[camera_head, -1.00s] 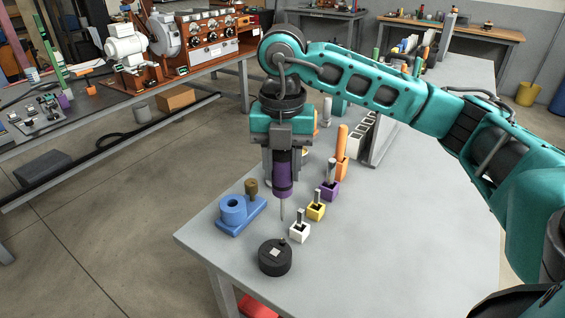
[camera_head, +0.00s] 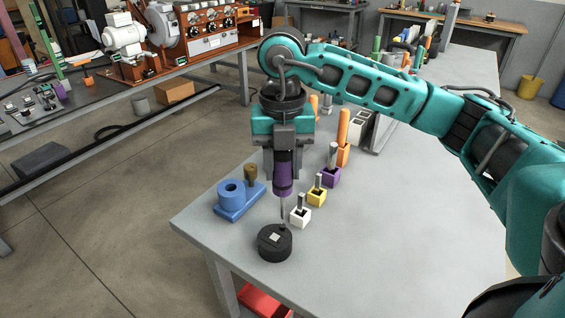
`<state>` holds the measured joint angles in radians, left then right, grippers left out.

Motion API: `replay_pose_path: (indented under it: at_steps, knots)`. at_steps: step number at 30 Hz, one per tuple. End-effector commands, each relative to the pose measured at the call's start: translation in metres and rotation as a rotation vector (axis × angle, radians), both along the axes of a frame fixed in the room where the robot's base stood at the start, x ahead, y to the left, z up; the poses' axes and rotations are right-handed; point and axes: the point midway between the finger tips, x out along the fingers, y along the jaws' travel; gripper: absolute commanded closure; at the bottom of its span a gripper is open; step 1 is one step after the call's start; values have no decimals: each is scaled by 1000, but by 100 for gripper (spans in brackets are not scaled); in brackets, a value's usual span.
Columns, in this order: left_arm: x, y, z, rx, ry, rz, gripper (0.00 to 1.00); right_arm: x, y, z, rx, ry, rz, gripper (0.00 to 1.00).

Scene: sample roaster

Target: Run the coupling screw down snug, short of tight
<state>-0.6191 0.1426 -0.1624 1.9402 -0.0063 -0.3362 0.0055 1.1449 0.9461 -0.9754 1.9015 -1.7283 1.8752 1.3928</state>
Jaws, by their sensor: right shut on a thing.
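My right gripper (camera_head: 283,152) points straight down and is shut on the purple handle of a screwdriver (camera_head: 283,180). Its thin shaft hangs upright over a black round block (camera_head: 274,247) near the table's front left edge. The block has a pale square on top and a small dark screw (camera_head: 284,227) standing at its back right. The shaft's tip is at the top of this screw; whether it is seated in the head is too small to tell. My left gripper is not in view.
On the grey table (camera_head: 380,240), a blue holder (camera_head: 232,208) stands left of the screwdriver. White (camera_head: 300,217), yellow (camera_head: 316,197) and purple (camera_head: 330,178) square holders with upright pieces run back on the right, close to the shaft. An orange-handled tool (camera_head: 343,135) stands behind. The front right is clear.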

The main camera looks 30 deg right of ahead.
Motion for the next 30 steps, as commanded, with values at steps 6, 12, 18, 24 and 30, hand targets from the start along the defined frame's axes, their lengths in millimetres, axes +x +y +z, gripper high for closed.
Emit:
replay_pose_path:
  at_steps: [6,12,18,24,30]
  knots:
    - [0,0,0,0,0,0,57,0,0,0,0,-1,416,100]
    - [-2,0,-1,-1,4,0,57,0,0,0,-1,-1,800,100]
    - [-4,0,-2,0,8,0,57,0,0,0,-1,-1,1181,100]
    - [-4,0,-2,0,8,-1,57,0,0,0,-1,-1,1416,100]
    - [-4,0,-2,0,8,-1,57,0,0,0,-1,-1,1435,100]
